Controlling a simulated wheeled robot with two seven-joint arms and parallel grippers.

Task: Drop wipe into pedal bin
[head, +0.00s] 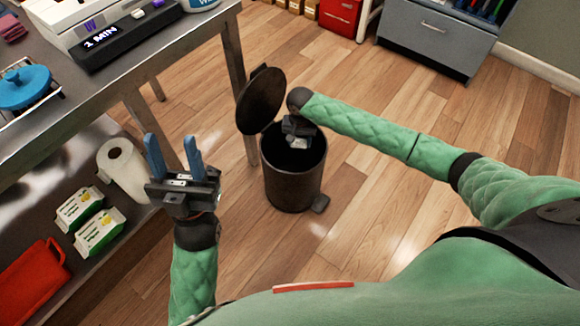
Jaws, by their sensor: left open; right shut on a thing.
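The dark pedal bin (291,187) stands on the wooden floor with its round lid (262,100) tipped up and open. My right gripper (299,137) is over the bin's opening, shut on a small whitish wipe (299,144). The wipe hangs at the mouth of the bin; its exact height against the rim is hard to tell, and the gripper's fingers are mostly hidden. My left gripper (174,158) is open and empty, fingers pointing up, to the left of the bin beside the table.
A metal table (150,62) stands at left, holding a blue-lidded pot (25,87) and a black timer box (118,37). Its lower shelf bears a paper roll (122,165), cartons (90,215) and a red tray (32,285). A grey cabinet (437,40) stands behind. Floor right of the bin is clear.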

